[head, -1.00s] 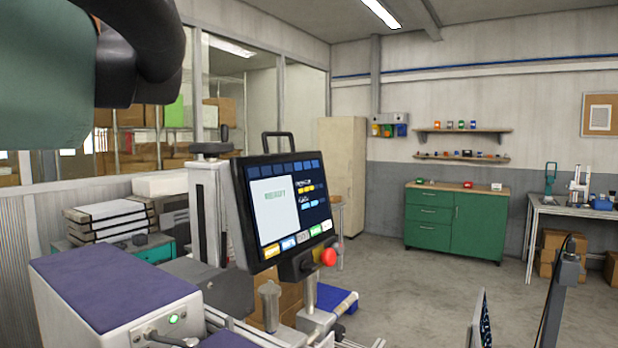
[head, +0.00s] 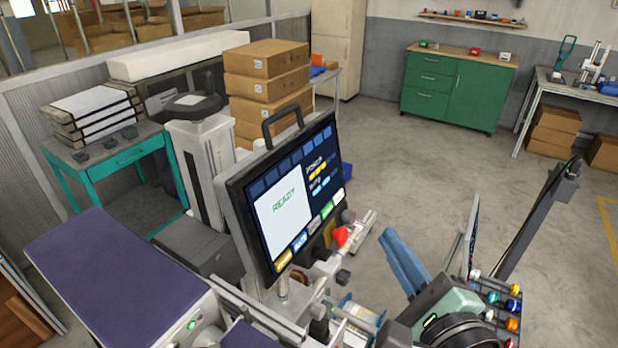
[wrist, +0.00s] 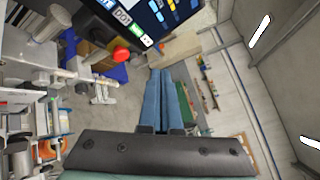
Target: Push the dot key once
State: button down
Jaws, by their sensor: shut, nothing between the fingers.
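The touchscreen panel (head: 235,195) is tilted and shows READY on a white field. Below that runs a row of coloured keys. The dot key (head: 314,226) is the grey one in the middle of that row. In the wrist view the fingers (wrist: 160,73) point up the picture, below and right of the keys.
A red mushroom button (head: 340,236) sticks out by the panel's lower right corner. A dark post (head: 535,220) and a rack of coloured knobs (head: 505,300) stand at right. A purple-topped cabinet (head: 110,265) is at left. Open floor lies behind my gripper.

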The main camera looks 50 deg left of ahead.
jog(key=v, duration=0.2)
jog(key=b, duration=0.2)
send_near(320, 217)
jog(key=shift+w+d+x, duration=0.25)
jog(key=shift+w+x, duration=0.2)
jog(key=shift+x, duration=2)
jog(key=shift+r, duration=0.2)
jog(key=shift+a, duration=0.1)
jog(key=shift+a+f+p, duration=0.1)
jog(key=shift+a+p, duration=0.3)
jog(key=shift+p, duration=0.1)
jog(key=shift+s+a+f, duration=0.1)
jog(key=shift+s+a, duration=0.1)
jog(key=shift+a, duration=0.15)
dwell(0.6)
jog(key=shift+w+d+p, duration=0.2)
jog(key=shift+d+p, duration=0.25)
jog(key=shift+d, duration=0.3)
